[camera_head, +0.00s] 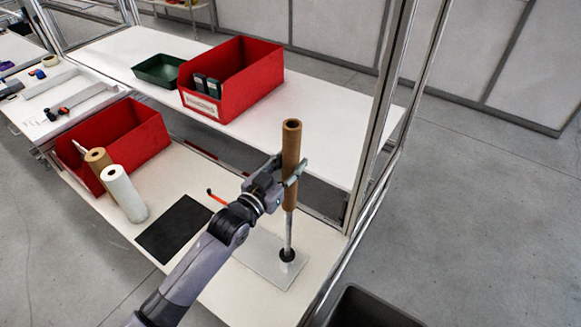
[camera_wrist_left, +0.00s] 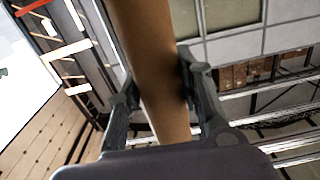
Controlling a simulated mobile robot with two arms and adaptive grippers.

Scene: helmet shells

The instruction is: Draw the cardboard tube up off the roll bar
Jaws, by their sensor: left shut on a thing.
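The brown cardboard tube (camera_head: 291,140) stands upright around the upper part of the metal roll bar (camera_head: 289,232). Its lower end is well above the bar's base, and bare bar shows below it. The bar rises from a black collar on a pale base plate (camera_head: 262,262). My left gripper (camera_head: 292,178) is shut on the tube at about its middle. In the left wrist view the tube (camera_wrist_left: 150,60) passes between both fingers (camera_wrist_left: 160,92). Whether the bar's top is still inside the tube is hidden. My right gripper is in neither view.
A white roll (camera_head: 125,193) and a brown roll (camera_head: 97,160) stand beside a red bin (camera_head: 128,135) on the left. A black mat (camera_head: 174,228) lies left of the base plate. Another red bin (camera_head: 245,85) is on the back shelf. A metal frame post (camera_head: 378,120) rises right of the tube.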

